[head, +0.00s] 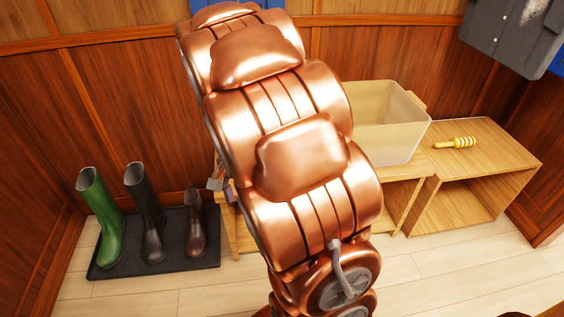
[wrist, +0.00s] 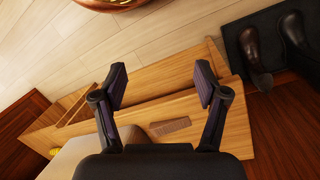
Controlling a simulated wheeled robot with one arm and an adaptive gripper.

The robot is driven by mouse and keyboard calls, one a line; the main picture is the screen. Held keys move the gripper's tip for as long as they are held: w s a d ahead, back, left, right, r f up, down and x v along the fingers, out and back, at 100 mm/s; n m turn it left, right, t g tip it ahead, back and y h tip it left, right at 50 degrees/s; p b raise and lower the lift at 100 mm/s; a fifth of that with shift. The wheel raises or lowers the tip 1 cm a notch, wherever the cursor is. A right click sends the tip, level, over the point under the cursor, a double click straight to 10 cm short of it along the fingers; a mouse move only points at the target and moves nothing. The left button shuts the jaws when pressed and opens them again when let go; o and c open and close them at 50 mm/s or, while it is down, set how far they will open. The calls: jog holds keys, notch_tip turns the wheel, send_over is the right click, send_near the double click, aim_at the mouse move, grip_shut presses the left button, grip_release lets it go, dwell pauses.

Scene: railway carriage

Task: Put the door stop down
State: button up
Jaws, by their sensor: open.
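The door stop, a brown wooden wedge (wrist: 170,127), lies on the top of the light wooden bench (wrist: 188,108) in the wrist view. My gripper (wrist: 161,84) is open, its two dark fingers spread wide with nothing between their tips. The wedge shows between the finger bases, just beyond the palm, and neither finger visibly touches it. The height of my gripper above the bench is hard to tell. In the head view my copper arm hides the door stop, and only a small part of my gripper (head: 219,185) shows beside the arm.
A black tray (head: 165,263) with green, black and brown boots is at the left.

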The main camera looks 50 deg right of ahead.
jog(key=w+d+f+m+p, duration=0.2)
jog(key=w+d+m+p, duration=0.1)
jog(key=d, duration=0.5)
jog(key=w+d+f+m+t+p, duration=0.1)
jog(key=w+d+f+m+p, duration=0.1)
jog(key=d+m, duration=0.4)
jog(key=w+d+f+m+t+p, duration=0.1)
jog(key=w+d+m+p, duration=0.3)
jog(key=d, duration=0.8)
jog(key=shift+w+f+m+p, duration=0.4)
jog(key=shift+w+f+p, duration=0.05)
jog(key=shift+w, duration=0.35)
jog(key=shift+d+f, duration=0.15)
jog(key=shift+f, duration=0.2)
jog(key=shift+s+a+f, duration=0.1)
jog(key=shift+a+f, duration=0.05)
jog(key=shift+f, duration=1.7)
jog(key=shift+a+f, duration=0.15)
jog(key=shift+f, duration=1.65)
jog(key=shift+c, duration=0.2)
jog(key=c, duration=1.3)
jog(key=shift+c, duration=0.2)
jog(key=shift+r, duration=0.15)
